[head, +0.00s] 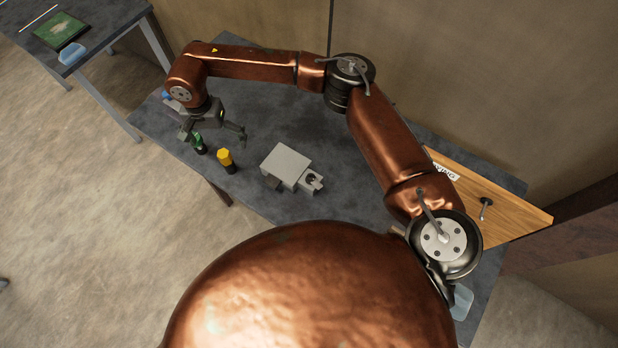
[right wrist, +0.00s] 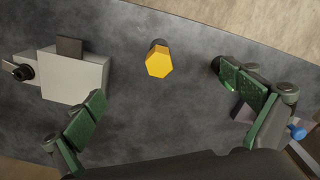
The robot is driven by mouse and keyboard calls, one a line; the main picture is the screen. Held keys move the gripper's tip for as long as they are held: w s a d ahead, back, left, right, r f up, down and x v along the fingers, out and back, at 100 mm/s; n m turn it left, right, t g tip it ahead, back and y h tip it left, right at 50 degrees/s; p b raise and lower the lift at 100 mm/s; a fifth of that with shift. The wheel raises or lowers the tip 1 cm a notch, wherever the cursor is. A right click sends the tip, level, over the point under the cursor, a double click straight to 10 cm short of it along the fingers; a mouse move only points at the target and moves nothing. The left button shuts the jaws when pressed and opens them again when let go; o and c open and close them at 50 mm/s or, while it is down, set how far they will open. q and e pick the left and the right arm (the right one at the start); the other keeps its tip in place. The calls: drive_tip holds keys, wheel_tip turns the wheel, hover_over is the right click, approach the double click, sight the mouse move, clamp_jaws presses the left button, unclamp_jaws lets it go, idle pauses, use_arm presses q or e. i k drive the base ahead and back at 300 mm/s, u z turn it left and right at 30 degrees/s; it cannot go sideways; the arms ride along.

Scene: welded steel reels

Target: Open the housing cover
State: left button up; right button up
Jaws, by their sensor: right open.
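The housing (head: 287,163) is a light grey box on the dark table, with a bracket-like part (head: 313,182) at its right side. It also shows at the left of the right wrist view (right wrist: 75,78), with a dark tab on one edge. I cannot tell which part is its cover or whether it is open. My right gripper (head: 221,140) is open and empty, left of the housing and apart from it. In the right wrist view its green-padded fingers (right wrist: 165,105) are spread wide. My left gripper is not in view.
A yellow-topped dark knob or post (head: 225,157) stands between my right gripper and the housing; it also shows in the wrist view (right wrist: 158,62). A wooden board (head: 500,205) with a hook lies at the right. A second table (head: 95,35) stands upper left. The table behind the housing is clear.

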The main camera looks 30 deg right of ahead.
sight(287, 165)
drive_tip(key=k, duration=2)
